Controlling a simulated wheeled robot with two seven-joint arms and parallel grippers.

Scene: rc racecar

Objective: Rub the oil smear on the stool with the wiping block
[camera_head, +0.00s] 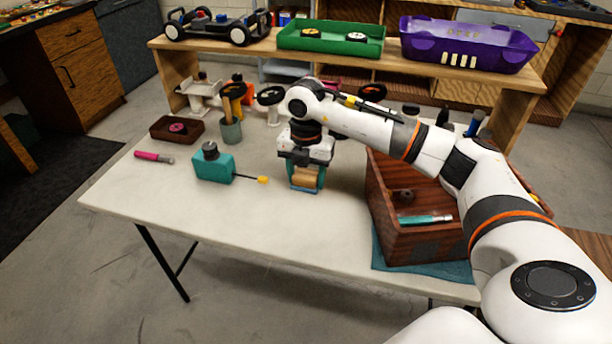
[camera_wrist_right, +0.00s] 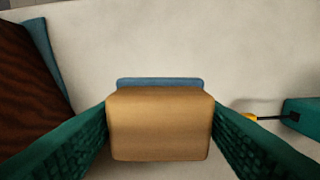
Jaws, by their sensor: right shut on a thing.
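The wiping block (camera_head: 305,176) is a tan block with a blue layer along one side. In the right wrist view the block (camera_wrist_right: 160,125) fills the middle, with its blue layer (camera_wrist_right: 160,82) at the far side. My right gripper (camera_head: 306,180) is shut on the block, a green finger on each side. It is over the middle of the white table (camera_head: 270,235); whether the block touches the top I cannot tell. I see no oil smear, and cannot make out which thing is the stool. My left gripper is not in view.
A wooden crate (camera_head: 430,243) on a blue cloth (camera_head: 392,262) stands to the right. A cup of tools (camera_head: 230,130) and wheels stand behind. The table's front middle is clear.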

